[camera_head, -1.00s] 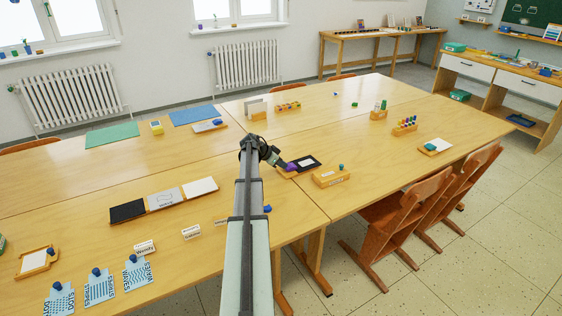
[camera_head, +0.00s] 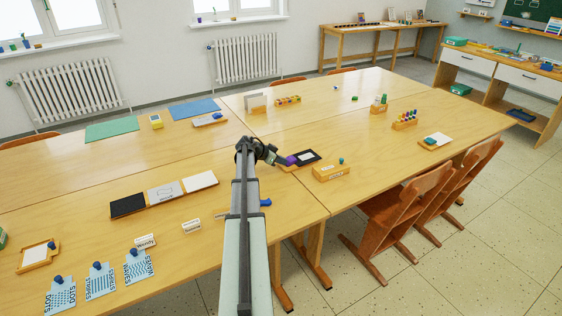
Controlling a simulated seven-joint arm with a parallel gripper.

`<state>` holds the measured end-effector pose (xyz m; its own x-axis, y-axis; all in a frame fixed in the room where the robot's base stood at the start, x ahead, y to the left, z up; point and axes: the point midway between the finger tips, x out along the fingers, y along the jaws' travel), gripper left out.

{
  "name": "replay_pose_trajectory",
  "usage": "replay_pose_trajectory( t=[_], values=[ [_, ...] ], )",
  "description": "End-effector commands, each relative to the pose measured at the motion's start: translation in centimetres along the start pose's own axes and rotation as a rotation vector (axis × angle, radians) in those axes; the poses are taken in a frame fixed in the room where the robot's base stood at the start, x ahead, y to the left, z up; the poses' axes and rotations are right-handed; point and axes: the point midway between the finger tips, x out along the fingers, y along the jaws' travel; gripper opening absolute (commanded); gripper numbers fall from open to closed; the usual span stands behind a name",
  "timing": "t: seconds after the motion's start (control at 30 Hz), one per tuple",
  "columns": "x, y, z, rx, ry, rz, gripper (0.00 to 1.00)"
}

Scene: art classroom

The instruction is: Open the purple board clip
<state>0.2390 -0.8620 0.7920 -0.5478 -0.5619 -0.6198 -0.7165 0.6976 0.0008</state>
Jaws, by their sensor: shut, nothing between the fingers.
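The purple board clip (camera_head: 291,160) is a small purple piece at the left end of a small board with a black frame and white middle (camera_head: 307,157). They lie on the table right of my arm. My gripper (camera_head: 279,160) reaches down from the upper left, with its tip close against the clip. The fingers look shut and empty. At this size I cannot tell whether they touch the clip or how far the clip is open.
A wooden block with a teal knob (camera_head: 331,172) stands just right of the board. A dark, grey and white panel row (camera_head: 164,194) lies left of my arm. A blue piece (camera_head: 265,203) lies beside my forearm. Chairs (camera_head: 405,205) stand along the right edge.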

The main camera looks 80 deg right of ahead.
Motion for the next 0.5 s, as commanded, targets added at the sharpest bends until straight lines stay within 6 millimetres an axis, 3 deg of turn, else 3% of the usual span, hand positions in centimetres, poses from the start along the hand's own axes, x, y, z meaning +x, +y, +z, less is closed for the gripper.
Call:
replay_pose_trajectory(
  t=[0.5],
  values=[
    [-0.9,0.0,-1.1,-0.001,-0.001,0.0,0.0]
  ],
)
